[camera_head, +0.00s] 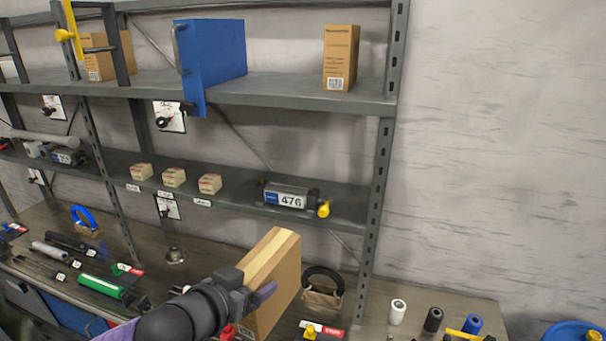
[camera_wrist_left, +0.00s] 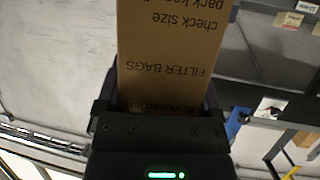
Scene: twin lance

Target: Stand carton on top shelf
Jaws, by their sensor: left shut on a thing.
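A brown cardboard carton (camera_head: 276,290) is held upright but a little tilted in the head view, in front of the shelving and above the bench. My left gripper (camera_head: 256,290) is shut on it from the left side. In the left wrist view the carton (camera_wrist_left: 172,60) fills the space between the fingers, with upside-down "FILTER BAGS" print. The top shelf (camera_head: 290,88) is grey metal, above and behind the carton. Another brown carton (camera_head: 341,58) stands upright near its right end. My right gripper is in neither view.
A blue case (camera_head: 214,50) stands on the top shelf, its front part overhanging the edge. Free room lies between it and the standing carton. A rack post (camera_head: 380,160) stands at the right.

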